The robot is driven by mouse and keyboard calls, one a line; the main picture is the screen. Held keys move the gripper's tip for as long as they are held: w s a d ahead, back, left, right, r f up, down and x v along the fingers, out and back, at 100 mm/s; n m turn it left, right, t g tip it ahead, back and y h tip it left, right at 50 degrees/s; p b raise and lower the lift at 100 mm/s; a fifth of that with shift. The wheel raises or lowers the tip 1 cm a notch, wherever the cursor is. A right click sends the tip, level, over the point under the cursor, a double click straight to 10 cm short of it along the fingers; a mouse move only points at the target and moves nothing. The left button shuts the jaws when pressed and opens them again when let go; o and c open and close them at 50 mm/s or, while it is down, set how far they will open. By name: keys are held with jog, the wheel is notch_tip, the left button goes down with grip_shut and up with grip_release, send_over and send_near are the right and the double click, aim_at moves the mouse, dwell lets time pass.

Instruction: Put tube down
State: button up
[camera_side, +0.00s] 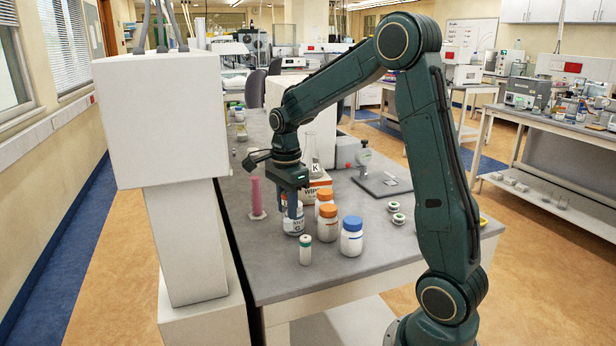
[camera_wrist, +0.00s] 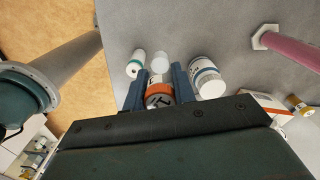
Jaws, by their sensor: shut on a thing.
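My gripper (camera_side: 292,212) points down over the bench among several bottles. Its blue-grey fingers, also seen in the wrist view (camera_wrist: 160,90), are shut on a small orange-and-white container (camera_wrist: 159,94) with dark lettering.
Two orange-capped bottles (camera_side: 328,224) and a blue-capped bottle (camera_side: 351,238) stand close on the right. A pink cylinder on a base (camera_side: 256,197) stands left. A flask (camera_side: 311,150) and box are behind. The bench (camera_side: 290,280) is clear at its front left.

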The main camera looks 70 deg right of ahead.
jog(key=s+d+r+m, duration=0.3)
jog(key=d+r+m, duration=0.1)
jog(key=d, duration=0.4)
jog(key=s+d+r+m, duration=0.4)
jog(key=d, duration=0.4)
jog(key=s+d+r+m, duration=0.3)
jog(key=d+r+m, duration=0.1)
jog(key=d, duration=0.4)
jog(key=shift+s+d+r, duration=0.25)
jog(key=shift+s+r, duration=0.05)
jog(key=shift+f, duration=0.1)
notch_tip(320, 180, down, 20)
jog(key=shift+r, duration=0.1)
jog(key=o, duration=0.9)
jog(key=shift+o, duration=0.2)
